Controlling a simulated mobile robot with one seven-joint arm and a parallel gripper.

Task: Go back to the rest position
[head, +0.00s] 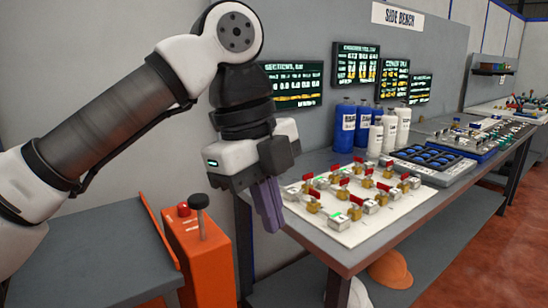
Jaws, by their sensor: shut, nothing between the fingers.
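My gripper (268,222) hangs from my arm in the middle left of the head view, fingers pointing down. Its two purple-grey fingers are together with nothing between them. The fingertips are in front of the left end of the bench, beside the left edge of a white board (350,236). The board carries several small brass-coloured and grey fittings with red levers. I cannot tell how far the fingers are from the board or bench.
An orange stand with a black knob (199,203) and a grey surface (90,255) lie left of my gripper. Blue bottles (345,127) and white bottles (402,126) stand at the back of the bench (405,232). A dark tray (433,157) lies further right. Red floor (490,275) is clear at right.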

